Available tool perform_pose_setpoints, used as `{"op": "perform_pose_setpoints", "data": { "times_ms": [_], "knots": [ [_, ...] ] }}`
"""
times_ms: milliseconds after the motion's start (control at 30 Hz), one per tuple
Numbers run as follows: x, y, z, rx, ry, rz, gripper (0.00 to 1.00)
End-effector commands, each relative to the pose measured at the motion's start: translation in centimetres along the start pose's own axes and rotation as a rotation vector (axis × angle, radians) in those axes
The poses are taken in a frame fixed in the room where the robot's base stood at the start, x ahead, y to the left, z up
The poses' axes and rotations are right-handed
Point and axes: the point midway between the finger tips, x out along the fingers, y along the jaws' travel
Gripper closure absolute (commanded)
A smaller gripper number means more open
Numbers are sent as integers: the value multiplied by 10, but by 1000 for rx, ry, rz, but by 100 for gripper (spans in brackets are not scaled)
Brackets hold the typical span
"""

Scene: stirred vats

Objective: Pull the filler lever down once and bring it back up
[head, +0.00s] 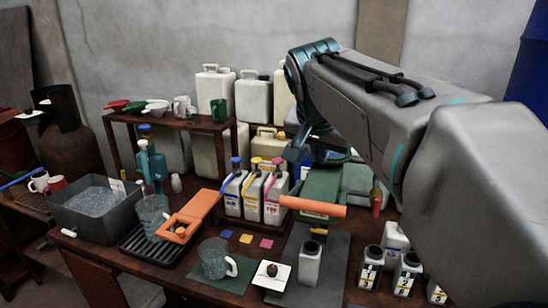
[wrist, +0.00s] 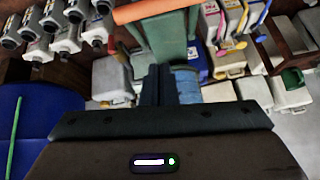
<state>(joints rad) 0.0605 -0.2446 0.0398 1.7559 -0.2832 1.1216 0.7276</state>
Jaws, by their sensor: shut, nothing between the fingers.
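The filler is a green stand (head: 322,188) on the table, with an orange bar-shaped lever (head: 313,207) lying about level across its front. In the wrist view the orange lever (wrist: 155,10) crosses the top edge, with the green filler body (wrist: 160,38) below it. My gripper (head: 293,153) is above and behind the lever in the head view, apart from it. In the wrist view its dark fingers (wrist: 165,78) are together and empty. My arm hides part of the filler's back and right side.
A white bottle (head: 310,263) stands on a dark mat below the lever. Several labelled jugs (head: 252,195) stand left of the filler, and several small numbered bottles (head: 371,268) to the right. A glass mug (head: 215,258) and an orange paddle-shaped piece (head: 188,217) are at left.

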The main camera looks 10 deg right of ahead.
Motion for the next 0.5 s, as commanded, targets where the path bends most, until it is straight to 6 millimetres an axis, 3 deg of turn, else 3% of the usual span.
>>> {"op": "perform_pose_setpoints", "data": {
  "times_ms": [67, 267, 500],
  "knots": [
    [-10, -7, -2, -83, -16, 6, 100],
    [-5, -10, 2, -164, -32, 13, 100],
    [30, -9, 3, -164, -35, 16, 100]
  ]
}}
